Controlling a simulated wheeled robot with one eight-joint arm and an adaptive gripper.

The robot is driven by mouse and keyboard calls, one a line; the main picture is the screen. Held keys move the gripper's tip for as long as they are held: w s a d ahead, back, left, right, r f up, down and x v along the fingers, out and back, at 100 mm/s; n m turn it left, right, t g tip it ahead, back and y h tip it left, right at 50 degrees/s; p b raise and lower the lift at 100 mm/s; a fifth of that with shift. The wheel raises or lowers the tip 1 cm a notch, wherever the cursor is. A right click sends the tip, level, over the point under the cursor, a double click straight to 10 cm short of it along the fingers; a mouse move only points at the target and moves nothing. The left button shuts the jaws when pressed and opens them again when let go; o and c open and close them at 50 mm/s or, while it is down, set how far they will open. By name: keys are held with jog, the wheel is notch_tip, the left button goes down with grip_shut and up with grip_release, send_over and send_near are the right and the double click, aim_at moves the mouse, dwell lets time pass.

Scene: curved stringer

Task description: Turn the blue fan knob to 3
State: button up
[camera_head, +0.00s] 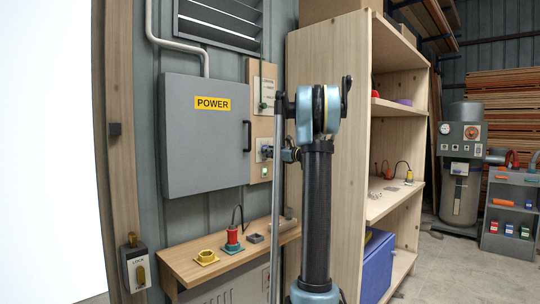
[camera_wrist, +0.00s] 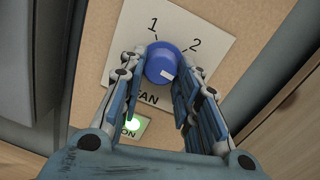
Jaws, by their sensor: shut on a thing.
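The blue fan knob (camera_wrist: 161,62) sits on a pale dial plate (camera_wrist: 213,38) in the wrist view. Its white mark is toward the lower right. The numbers 1 and 2 show above the knob; no 3 is visible, and my right finger covers part of the plate. My gripper (camera_wrist: 163,69) has one finger on each side of the knob and is shut on it. The word FAN below is partly hidden. In the head view, my arm reaches the wall panel (camera_head: 261,132), and the knob is small and hard to make out.
A lit green light (camera_wrist: 132,124) marked ON is below the dial. The grey POWER box (camera_head: 207,136) stands left of the panel. A wooden shelf unit (camera_head: 333,90) is close on the right. A small ledge (camera_head: 190,270) with several parts is below.

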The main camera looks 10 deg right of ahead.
jog(key=shift+m, duration=0.6)
jog(key=shift+w+r, duration=0.1)
jog(key=o, duration=1.1)
jog(key=shift+c, duration=0.2)
jog(key=shift+d, duration=0.1)
jog(key=v, duration=1.2)
